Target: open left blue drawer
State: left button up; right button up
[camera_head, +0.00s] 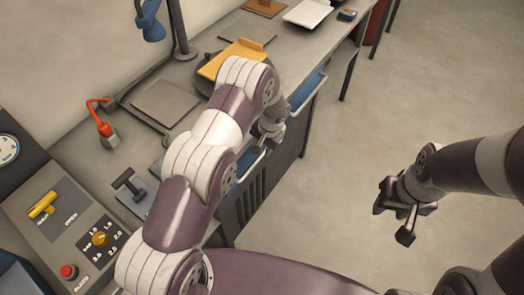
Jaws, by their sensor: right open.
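Two blue drawers are set in the front of the grey workbench. The nearer one, on the left in the picture (250,165), is partly hidden by my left arm. The farther one, on the right (307,92), shows a light handle bar along its front. My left gripper (266,140) is at the bench front, by the upper end of the nearer drawer. Its fingers are small and partly hidden, so I cannot tell whether they touch the handle. My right gripper (393,221) is open and empty above the floor, well right of the bench.
The bench top (215,45) holds a yellow-orange piece (235,58) on a dark round base, a grey plate (165,103) and a red-orange lever (101,118). A control panel (85,235) with a yellow knob and red button is at lower left. The floor (430,90) at right is clear.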

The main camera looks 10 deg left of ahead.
aim_at(260, 157)
pick_arm(q)
jog(key=f, duration=0.5)
jog(key=w+a+f+p, duration=0.1)
jog(key=f, duration=0.1)
jog(key=shift+a+f, duration=0.1)
jog(key=shift+f, duration=0.05)
jog(key=shift+w+f, duration=0.15)
grip_shut()
